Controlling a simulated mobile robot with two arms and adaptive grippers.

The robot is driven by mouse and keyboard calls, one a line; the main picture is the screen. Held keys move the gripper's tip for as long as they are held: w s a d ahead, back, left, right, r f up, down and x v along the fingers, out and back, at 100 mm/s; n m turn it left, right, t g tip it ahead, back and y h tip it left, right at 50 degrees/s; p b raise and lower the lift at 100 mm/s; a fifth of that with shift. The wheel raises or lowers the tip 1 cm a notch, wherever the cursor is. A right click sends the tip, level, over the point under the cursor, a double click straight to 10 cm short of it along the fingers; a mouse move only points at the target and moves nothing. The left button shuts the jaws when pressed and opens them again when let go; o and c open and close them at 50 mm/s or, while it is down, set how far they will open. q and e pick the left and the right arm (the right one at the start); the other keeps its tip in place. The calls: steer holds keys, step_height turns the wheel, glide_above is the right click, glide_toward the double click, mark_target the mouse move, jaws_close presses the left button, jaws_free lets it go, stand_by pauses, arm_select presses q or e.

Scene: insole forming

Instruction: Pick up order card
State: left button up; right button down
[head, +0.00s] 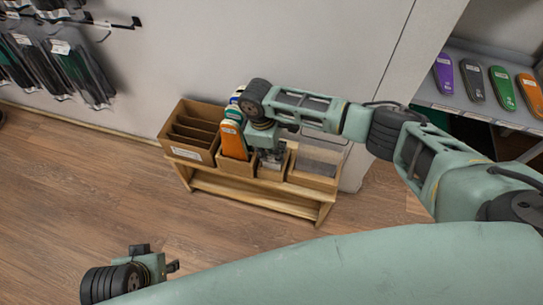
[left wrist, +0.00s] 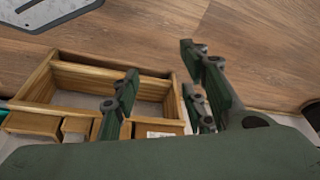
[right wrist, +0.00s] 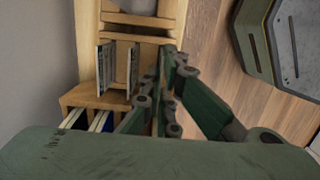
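Several thin, upright printed cards (right wrist: 105,68) stand in a small wooden compartment in the right wrist view. I cannot tell which, if any, is the order card. In the head view my right gripper (head: 270,157) is low over the small middle box of the wooden stand, and the arm partly hides that box. In the right wrist view its fingers (right wrist: 160,85) are close together beside the cards, with no card clearly seen between them. My left gripper (head: 173,267) is at the lower left of the head view, away from the stand. In the left wrist view its fingers (left wrist: 160,75) are apart and empty.
The low wooden stand (head: 255,197) carries a slotted wooden box (head: 190,150), a box of coloured insoles (head: 232,140) and an open-topped box (head: 315,180). A wall is close behind. A shelf with insoles (head: 470,78) stands at right. Wooden floor (head: 110,190) is clear at left.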

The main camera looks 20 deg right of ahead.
arm_select(q)
step_height(320, 180, down, 16)
steer(key=s+g+p, duration=0.1)
steer(key=s+p, duration=0.1)
steer(key=p, duration=0.2)
steer(key=shift+f+p, duration=0.25)
steer(key=shift+p, duration=0.05)
arm_select(e)
steer(key=s+a+r, duration=0.5)
steer(key=s+r, duration=0.3)
steer(key=s, duration=0.2)
steer(key=shift+s+a+r, duration=0.15)
steer(key=shift+s+r, duration=0.1)
steer(key=shift+r, duration=0.15)
arm_select(q)
steer(key=shift+r, duration=0.1)
